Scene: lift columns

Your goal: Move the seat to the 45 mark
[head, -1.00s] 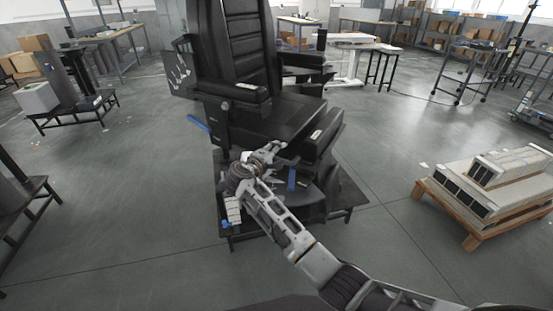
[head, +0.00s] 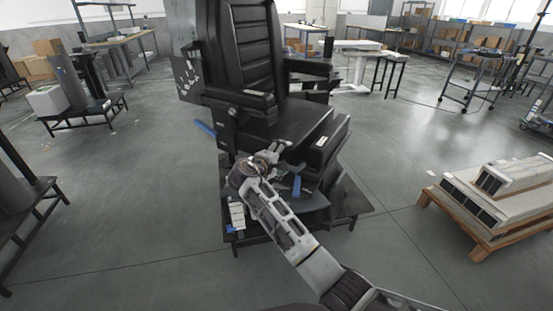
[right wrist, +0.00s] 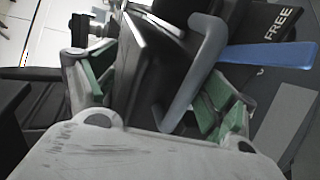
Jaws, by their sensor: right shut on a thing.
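The black padded seat (head: 285,132) with backrest and armrests stands over a dark low platform (head: 350,208) in the middle of the head view. My right gripper (head: 277,153) reaches to the seat's front left side, below the cushion. My left gripper is not in view.
A blue lever (right wrist: 270,54) lies beside the handle, near a black plate reading "FREE" (right wrist: 280,22). Another blue lever (head: 205,128) sticks out at the seat's left. A wooden pallet (head: 452,222) with long pale blocks stands at right. The floor around the platform is mostly clear.

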